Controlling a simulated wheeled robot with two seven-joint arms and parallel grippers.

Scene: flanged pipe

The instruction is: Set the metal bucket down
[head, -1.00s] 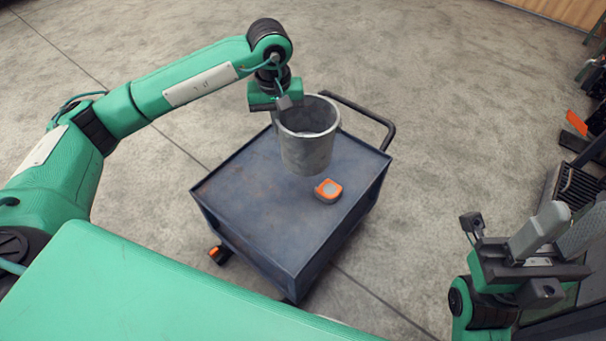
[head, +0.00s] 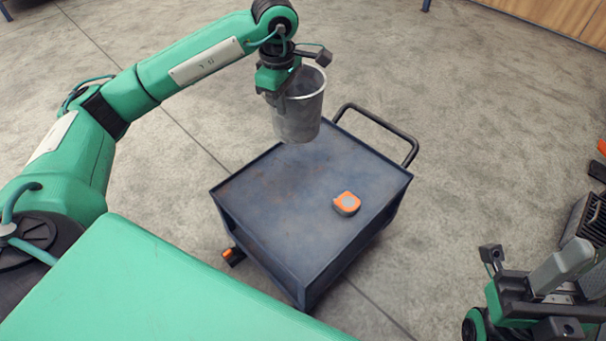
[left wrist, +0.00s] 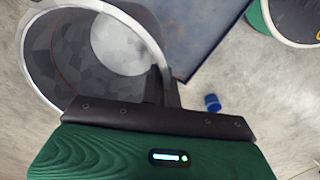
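The grey metal bucket (head: 298,118) hangs upright or nearly so from my left gripper (head: 277,90), near the far left edge of the dark blue cart (head: 275,185). Its base appears to be above the cart top, with the height hard to judge. In the left wrist view the bucket (left wrist: 85,45) shows its open mouth and empty-looking inside. There my left gripper (left wrist: 158,88) is shut on its rim, with one finger visible against the wall. My right gripper (head: 535,290) is at the lower right, away from the cart; its finger opening is unclear.
An orange and grey tape measure (head: 347,203) lies on the right part of the cart top. The rest of the top is clear. A black push handle (head: 380,125) rises at the cart's far side. A grey slatted thing (head: 585,218) stands at the right edge.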

